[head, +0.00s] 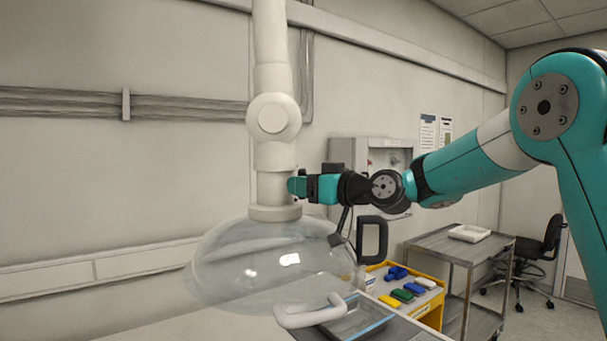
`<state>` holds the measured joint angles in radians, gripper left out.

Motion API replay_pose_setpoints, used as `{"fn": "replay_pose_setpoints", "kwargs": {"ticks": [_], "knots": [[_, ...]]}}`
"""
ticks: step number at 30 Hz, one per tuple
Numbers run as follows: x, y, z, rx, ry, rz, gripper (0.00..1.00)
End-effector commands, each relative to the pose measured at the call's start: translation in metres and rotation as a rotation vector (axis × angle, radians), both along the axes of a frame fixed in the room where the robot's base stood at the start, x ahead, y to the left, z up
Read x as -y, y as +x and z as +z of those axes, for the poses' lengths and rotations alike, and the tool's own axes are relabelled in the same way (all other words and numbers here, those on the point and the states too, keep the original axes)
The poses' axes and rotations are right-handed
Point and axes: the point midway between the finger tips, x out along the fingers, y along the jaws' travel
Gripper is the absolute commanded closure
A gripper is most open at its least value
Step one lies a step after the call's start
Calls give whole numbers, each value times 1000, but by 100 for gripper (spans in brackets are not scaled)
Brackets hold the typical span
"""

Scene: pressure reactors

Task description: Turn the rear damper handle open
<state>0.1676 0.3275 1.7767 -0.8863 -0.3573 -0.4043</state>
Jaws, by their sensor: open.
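A white extraction arm hangs down as a jointed duct (273,75) with a round joint cap (273,117). Its lower end joins a collar above a clear dome hood (265,262). My gripper (300,187) is open at the right side of the lower duct section, just above the collar. Its teal and black parts overlap the duct's edge. I cannot tell whether it touches the duct. I cannot make out a damper handle separately; the gripper may be hiding it. A white curved handle (310,315) is at the hood's front rim.
A black loop handle (372,240) shows right of the hood. Below are a shallow tray (358,322) and a yellow-edged cart (430,307) with coloured blocks. A grey trolley (470,245), a chair (540,250) and a wall cabinet (390,158) stand farther back. Open floor shows at right.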

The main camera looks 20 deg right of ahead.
Motion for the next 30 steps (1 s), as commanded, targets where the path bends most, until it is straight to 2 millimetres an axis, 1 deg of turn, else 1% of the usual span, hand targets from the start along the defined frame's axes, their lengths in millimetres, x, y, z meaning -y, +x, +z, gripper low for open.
{"fn": "replay_pose_setpoints", "kwargs": {"ticks": [4,11,12,17,18,25,30], "knots": [[-5,6,0,0,0,0,53],[-5,7,-1,1,-1,-1,53],[-5,6,-1,1,-1,-1,55],[-4,6,0,1,-1,-1,92],[-4,6,0,1,-1,-1,94],[-4,6,-2,12,-14,-1,94],[-4,6,-6,52,-64,-1,94]]}}
